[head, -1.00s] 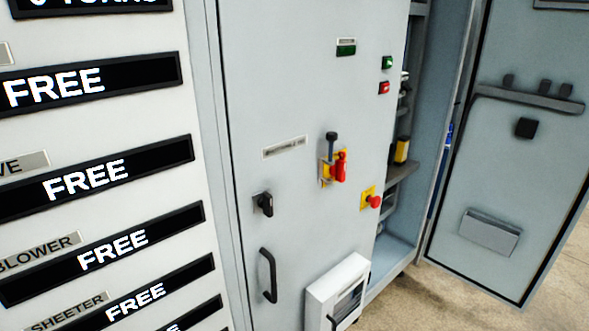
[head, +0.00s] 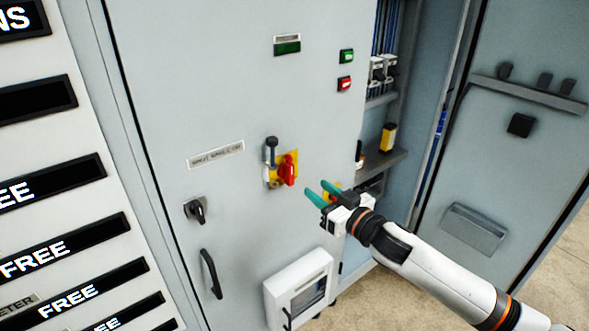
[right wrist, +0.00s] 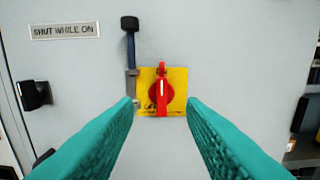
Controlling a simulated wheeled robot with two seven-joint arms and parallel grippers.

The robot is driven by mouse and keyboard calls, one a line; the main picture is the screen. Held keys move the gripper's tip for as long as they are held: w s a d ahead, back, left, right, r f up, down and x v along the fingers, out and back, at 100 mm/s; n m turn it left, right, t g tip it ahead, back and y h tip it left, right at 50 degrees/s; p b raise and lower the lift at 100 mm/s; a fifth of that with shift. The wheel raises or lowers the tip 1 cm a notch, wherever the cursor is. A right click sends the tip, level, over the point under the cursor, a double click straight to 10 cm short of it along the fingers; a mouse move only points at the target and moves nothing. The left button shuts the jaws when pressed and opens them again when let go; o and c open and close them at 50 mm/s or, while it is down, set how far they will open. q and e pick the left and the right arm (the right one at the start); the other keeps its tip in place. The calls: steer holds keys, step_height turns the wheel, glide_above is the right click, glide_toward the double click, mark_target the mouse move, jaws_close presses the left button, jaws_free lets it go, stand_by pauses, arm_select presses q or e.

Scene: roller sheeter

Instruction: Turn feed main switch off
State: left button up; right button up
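The main switch is a red rotary handle (head: 288,170) on a yellow plate (head: 273,181) on the grey cabinet door. In the right wrist view the red handle (right wrist: 161,92) stands upright, with a white mark on it, in front of the yellow plate (right wrist: 178,78). A dark lever with a black knob (head: 271,143) sits at the plate's left side. My right gripper (head: 315,192) is open and empty, right of and below the handle in the head view. In the right wrist view its teal fingers (right wrist: 160,110) spread either side of the handle, apart from it. My left gripper is not in view.
A black rotary knob (head: 195,211) and a door handle (head: 211,273) are at left on the door. A white box (head: 299,287) juts out below. Green (head: 346,56) and red (head: 344,84) buttons are upper right. An open cabinet door (head: 490,160) stands at right.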

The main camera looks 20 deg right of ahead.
mark_target(292, 170)
steer(key=p+x, duration=0.2)
steer(key=x, duration=0.8)
steer(key=shift+d+f, duration=0.1)
steer(key=shift+d, duration=0.05)
jaws_close()
